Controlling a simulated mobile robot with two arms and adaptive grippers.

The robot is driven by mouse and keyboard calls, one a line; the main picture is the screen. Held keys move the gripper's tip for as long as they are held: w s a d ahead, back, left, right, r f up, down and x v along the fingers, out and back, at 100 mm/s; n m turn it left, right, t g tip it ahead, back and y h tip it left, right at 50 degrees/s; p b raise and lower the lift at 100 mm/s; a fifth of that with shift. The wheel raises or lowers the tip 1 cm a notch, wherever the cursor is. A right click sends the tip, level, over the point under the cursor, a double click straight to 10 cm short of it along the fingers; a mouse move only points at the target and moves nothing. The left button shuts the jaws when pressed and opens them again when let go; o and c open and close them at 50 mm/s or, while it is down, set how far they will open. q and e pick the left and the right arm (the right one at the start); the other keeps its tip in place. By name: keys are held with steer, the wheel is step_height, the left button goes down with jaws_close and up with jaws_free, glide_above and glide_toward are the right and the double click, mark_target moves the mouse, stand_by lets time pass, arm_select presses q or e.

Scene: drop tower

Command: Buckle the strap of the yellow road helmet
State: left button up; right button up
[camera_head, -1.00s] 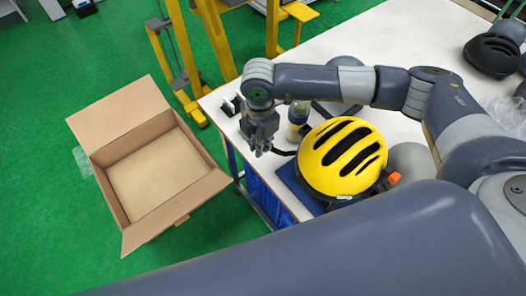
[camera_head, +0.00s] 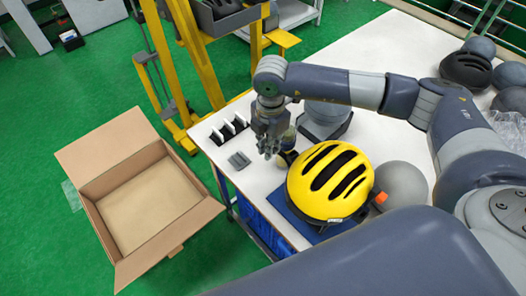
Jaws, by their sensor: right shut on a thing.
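The yellow road helmet (camera_head: 298,187) with black vents sits on a blue pad (camera_head: 290,212) near the table's left edge. An orange piece (camera_head: 381,198) shows at its right side. My right gripper (camera_head: 268,152) is at the helmet's upper left, pointing down. It is shut, apparently on the dark strap (camera_head: 288,158), a short stretch of which shows between the fingers and the helmet. The fingertips partly hide what they hold, and the buckle cannot be made out. My left gripper is not in view.
The white table (camera_head: 370,55) holds a grey round form (camera_head: 402,182) right of the helmet, small black-and-white holders (camera_head: 228,128), a grey piece (camera_head: 239,160) and dark helmets (camera_head: 466,70) at the far right. An open cardboard box (camera_head: 187,228) stands on the green floor at left.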

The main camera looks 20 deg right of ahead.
steer(key=s+d+r, duration=0.1)
steer(key=d+r, duration=0.2)
steer(key=d, duration=0.4)
steer(key=shift+s, duration=0.25)
stand_by(0.5)
steer(key=shift+f, duration=0.15)
stand_by(0.6)
steer(key=shift+a+f, duration=0.1)
steer(key=shift+s+f+b, duration=0.1)
steer(key=shift+f+b, duration=0.05)
steer(key=shift+b, duration=0.2)
steer(key=shift+f+b, duration=1.05)
steer(key=shift+f, duration=0.2)
steer(key=shift+f+b, duration=0.25)
steer(key=shift+b, duration=0.05)
